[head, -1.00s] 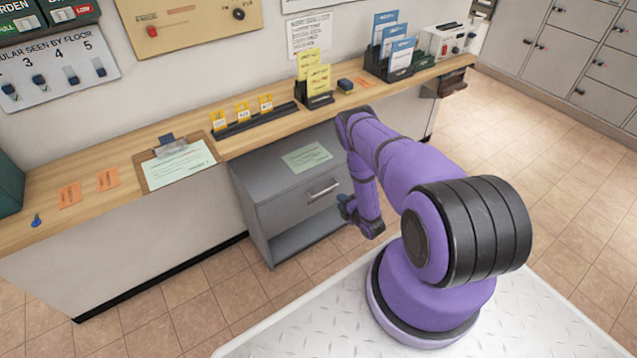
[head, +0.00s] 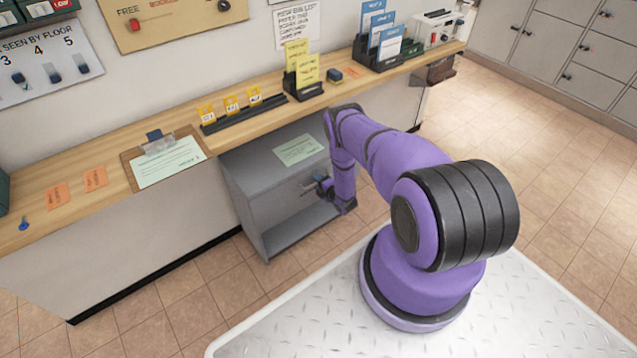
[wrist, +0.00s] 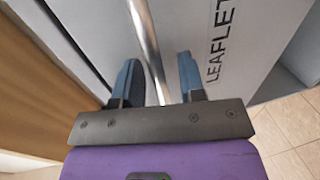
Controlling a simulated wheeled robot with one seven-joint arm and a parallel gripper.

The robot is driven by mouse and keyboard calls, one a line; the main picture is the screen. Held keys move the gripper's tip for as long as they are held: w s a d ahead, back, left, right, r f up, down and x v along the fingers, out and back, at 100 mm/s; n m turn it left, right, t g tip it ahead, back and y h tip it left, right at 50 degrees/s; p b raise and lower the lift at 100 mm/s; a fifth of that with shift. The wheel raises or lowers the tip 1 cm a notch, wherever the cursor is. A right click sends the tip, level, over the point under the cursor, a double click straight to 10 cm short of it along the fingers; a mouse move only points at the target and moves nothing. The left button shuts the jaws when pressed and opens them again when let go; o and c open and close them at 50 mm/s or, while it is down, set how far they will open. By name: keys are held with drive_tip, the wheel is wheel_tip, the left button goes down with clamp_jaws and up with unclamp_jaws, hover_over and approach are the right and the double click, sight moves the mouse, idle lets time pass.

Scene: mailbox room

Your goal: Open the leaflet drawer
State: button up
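The leaflet drawer (wrist: 240,40) is a grey front with dark lettering, close ahead in the wrist view. Its metal bar handle (wrist: 146,40) runs between the two blue fingers of my gripper (wrist: 158,78). The fingers stand apart on either side of the bar, with a visible gap to it. In the head view my gripper (head: 322,188) is at the front of the grey cabinet (head: 255,200) under the counter. My arm hides part of the drawer front there. The drawer looks closed.
A green sheet (head: 298,150) lies on the cabinet's top. The wooden counter (head: 100,212) above holds a clipboard (head: 165,162), card holders and leaflet racks (head: 378,50). An open shelf space (head: 300,225) is below the drawer. Tiled floor lies in front.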

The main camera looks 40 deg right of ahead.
drive_tip(key=shift+c, duration=0.2)
clamp_jaws()
